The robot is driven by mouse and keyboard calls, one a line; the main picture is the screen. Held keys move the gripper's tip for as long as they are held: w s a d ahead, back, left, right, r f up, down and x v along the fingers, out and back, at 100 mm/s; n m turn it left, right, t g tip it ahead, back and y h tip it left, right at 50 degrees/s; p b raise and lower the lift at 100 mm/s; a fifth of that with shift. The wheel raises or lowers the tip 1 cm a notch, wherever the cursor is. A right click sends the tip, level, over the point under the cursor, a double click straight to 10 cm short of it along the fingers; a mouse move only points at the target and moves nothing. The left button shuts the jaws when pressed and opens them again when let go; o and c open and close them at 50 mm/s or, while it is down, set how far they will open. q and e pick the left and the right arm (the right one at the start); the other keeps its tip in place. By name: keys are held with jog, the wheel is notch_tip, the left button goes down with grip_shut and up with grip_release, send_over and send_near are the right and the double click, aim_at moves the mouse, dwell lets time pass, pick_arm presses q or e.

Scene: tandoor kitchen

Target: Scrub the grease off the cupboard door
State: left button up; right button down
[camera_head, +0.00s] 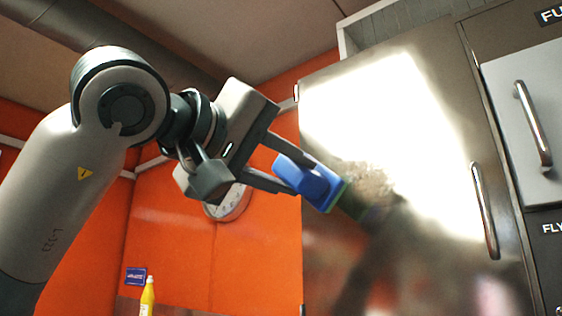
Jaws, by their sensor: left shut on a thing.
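The cupboard door (415,250) is a shiny metal panel with an upright bar handle (484,210) near its right edge. A bright glare covers its upper part. A brownish smudged patch, the grease (370,182), shows near the middle of the door. My left gripper (285,165) is shut on a blue scrubber (309,182) with a green pad edge on its right side. The scrubber is at the door, just left of the grease patch. I cannot tell for sure whether the pad touches the metal. My right gripper is not in view.
Right of the door is a dark cabinet frame with a grey door and bar handle (534,125). A round clock (229,204) hangs on the orange wall behind my gripper. A yellow bottle (147,298) stands at the lower left near a blue sign (135,276).

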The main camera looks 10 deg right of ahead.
aim_at(333, 175)
pick_arm(q)
jog(key=shift+p+x, duration=0.5)
jog(key=shift+x, duration=1.1)
jog(key=shift+p+x, duration=0.3)
jog(key=shift+x, duration=0.6)
jog(key=shift+s, duration=0.1)
jog(key=shift+s+d+b, duration=0.55)
jog(key=shift+s+d, duration=0.3)
jog(key=shift+s, duration=0.3)
jog(key=shift+s+d, duration=0.25)
jog(key=shift+s, duration=0.05)
jog(key=shift+s+d+b, duration=0.55)
jog(key=shift+s+d, duration=0.65)
jog(key=shift+s, duration=0.2)
jog(key=shift+s, duration=0.1)
jog(key=shift+s+d+b, duration=0.45)
jog(key=shift+s+d, duration=0.75)
jog(key=shift+s, duration=0.25)
